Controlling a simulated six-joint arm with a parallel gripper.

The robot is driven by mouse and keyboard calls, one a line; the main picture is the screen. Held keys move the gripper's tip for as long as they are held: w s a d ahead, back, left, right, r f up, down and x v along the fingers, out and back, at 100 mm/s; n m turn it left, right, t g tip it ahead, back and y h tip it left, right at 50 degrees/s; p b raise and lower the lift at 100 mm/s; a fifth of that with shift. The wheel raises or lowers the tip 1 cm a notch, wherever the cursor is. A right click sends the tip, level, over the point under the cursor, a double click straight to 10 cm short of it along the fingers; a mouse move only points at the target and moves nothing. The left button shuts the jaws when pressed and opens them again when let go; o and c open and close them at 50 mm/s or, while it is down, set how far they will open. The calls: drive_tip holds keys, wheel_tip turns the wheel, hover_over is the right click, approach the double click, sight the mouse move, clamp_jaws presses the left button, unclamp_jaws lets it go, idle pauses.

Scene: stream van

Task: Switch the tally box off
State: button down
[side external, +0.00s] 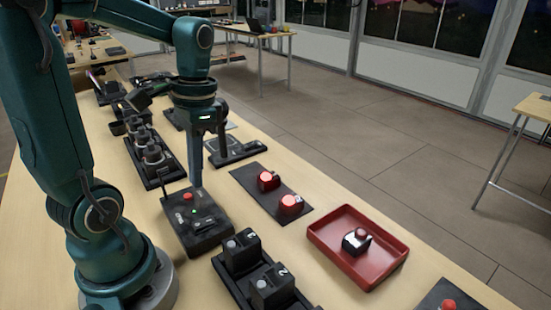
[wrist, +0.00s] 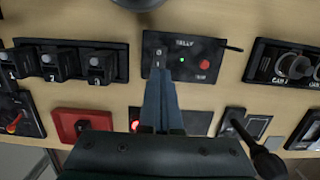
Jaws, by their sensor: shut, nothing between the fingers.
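The tally box (side external: 208,236) is a black box on the bench, below my gripper in the side view. It has a red button (side external: 187,196) and a lit green lamp (side external: 194,211). In the wrist view the box (wrist: 190,42) shows a white label, the green lamp (wrist: 182,59), the red button (wrist: 204,64) and a small switch marking (wrist: 158,51) at its left. My gripper (side external: 197,184) points down over the box with its fingers shut and empty. In the wrist view the fingertips (wrist: 160,78) lie just below the marking; contact cannot be told.
Two lit red buttons (side external: 268,180) sit on a dark plate right of the box. A red tray (side external: 318,236) holds another red button unit. Numbered black switches (side external: 270,287) stand in front. A row of round connectors (side external: 152,155) lies behind left. Bare bench shows between them.

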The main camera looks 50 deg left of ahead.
sight(199, 223)
drive_tip(key=f, duration=0.5)
drive_tip(key=s+f, duration=0.1)
drive_tip(key=f, duration=0.2)
drive_tip(key=shift+s+f, duration=0.1)
drive_tip(key=shift+f, duration=0.25)
drive_tip(key=shift+f, duration=0.15)
drive_tip(key=shift+w, duration=0.8)
wheel_tip(199, 223, up, 14)
drive_tip(key=w, duration=0.2)
idle(0.5)
drive_tip(key=shift+s, duration=0.15)
